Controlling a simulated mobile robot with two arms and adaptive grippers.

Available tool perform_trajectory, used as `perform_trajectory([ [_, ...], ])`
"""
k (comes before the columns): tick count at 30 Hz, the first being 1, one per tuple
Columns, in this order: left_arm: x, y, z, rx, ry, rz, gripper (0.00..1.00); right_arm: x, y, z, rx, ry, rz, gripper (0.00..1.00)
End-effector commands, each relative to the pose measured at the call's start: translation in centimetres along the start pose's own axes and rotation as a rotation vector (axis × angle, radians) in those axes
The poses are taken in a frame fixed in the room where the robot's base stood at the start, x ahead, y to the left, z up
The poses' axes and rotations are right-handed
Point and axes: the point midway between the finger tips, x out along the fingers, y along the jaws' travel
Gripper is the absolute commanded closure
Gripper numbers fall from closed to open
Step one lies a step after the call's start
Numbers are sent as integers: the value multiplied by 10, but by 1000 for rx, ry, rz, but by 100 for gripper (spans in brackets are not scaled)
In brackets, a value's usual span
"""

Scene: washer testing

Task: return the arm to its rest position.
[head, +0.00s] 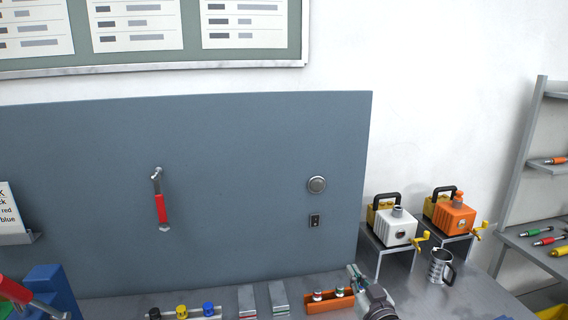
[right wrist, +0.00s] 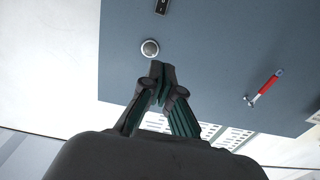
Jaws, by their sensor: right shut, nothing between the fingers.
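My right gripper (head: 354,271) shows at the bottom of the head view, right of centre, in front of the foot of the blue-grey panel (head: 250,150). Its fingers are shut with nothing between them. In the right wrist view the fingertips (right wrist: 160,68) meet below a round silver button (right wrist: 150,48) on the panel. The gap between fingertips and panel is hard to judge. My left gripper is in neither view.
A red-handled hammer (head: 160,200) hangs on the panel. An orange tray (head: 330,303) lies just left of my right gripper. White (head: 396,229) and orange (head: 455,219) machines stand on stands at right, near a metal mug (head: 440,266). A shelf rack (head: 525,160) stands far right.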

Motion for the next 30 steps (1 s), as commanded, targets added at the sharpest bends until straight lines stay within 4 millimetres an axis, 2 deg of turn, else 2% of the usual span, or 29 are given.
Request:
perform_trajectory([
  [8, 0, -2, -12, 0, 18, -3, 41, -38, -15, 44, -7, -168, -28, 100],
  [14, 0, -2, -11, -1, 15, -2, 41, -92, -29, 90, -12, -371, -48, 100],
  [17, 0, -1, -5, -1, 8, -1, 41, -134, -36, 116, -14, -511, -52, 100],
  [21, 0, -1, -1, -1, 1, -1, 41, -208, -44, 147, -14, -738, -42, 100],
  [24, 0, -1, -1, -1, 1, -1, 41, -253, -47, 159, -13, -867, -27, 100],
  [30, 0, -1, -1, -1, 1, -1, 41, -320, -49, 168, -8, -1053, 4, 100],
])
